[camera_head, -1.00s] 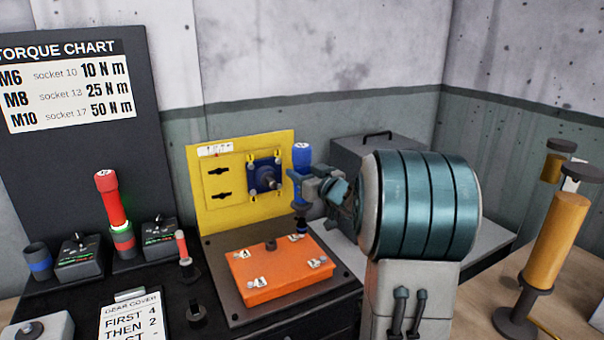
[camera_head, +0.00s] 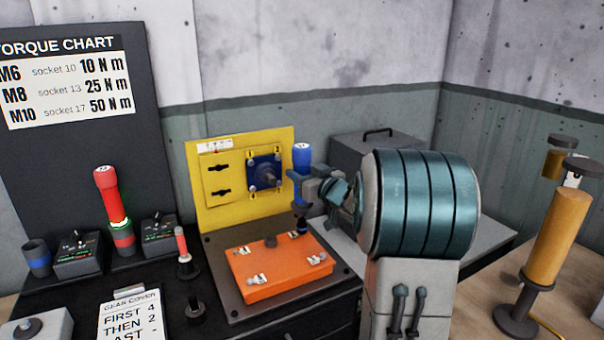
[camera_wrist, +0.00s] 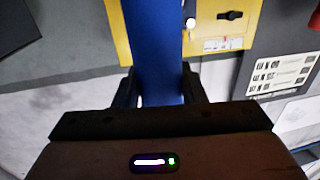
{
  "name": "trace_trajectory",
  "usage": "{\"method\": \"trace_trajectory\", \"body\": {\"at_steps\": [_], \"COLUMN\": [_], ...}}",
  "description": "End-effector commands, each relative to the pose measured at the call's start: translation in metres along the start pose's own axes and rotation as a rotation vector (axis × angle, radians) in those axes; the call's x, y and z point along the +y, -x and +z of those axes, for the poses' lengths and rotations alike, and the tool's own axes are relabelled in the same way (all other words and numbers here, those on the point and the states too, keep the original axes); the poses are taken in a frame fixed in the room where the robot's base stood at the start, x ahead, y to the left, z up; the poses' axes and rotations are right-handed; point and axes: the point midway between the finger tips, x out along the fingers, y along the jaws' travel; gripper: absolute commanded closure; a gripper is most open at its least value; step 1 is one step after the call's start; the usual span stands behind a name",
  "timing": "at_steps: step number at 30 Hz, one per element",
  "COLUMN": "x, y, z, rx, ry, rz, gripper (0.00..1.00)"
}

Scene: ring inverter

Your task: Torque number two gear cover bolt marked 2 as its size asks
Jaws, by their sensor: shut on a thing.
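My gripper (camera_head: 308,186) is shut on a blue driver, whose blue cap (camera_head: 302,155) shows above the fingers. In the wrist view its blue body (camera_wrist: 153,55) stands between the two fingers. The driver is about upright, with its dark lower end (camera_head: 301,224) near the back right corner of the orange gear cover (camera_head: 265,280). I cannot tell whether it touches a bolt. The cover lies on a dark plate and carries small white number tags (camera_head: 317,258); their digits are too small to read surely. The torque chart (camera_head: 70,90) lists M6 10, M8 25 and M10 50 N m.
A red driver (camera_head: 107,190) stands in a holder with a green glowing ring. Two dial boxes (camera_head: 78,255) stand beside it. A yellow panel (camera_head: 225,205) rises behind the cover. An order card (camera_head: 130,315) lies in front.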

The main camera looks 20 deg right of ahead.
Motion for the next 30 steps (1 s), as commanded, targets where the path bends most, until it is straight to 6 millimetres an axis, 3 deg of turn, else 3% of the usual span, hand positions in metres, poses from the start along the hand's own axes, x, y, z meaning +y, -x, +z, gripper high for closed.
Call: {"method": "trace_trajectory", "body": {"at_steps": [30], "x": [0.000], "y": [0.000], "z": [0.011], "rx": [-0.002], "ry": [-0.001], "rz": [0.000], "gripper": [0.92]}}
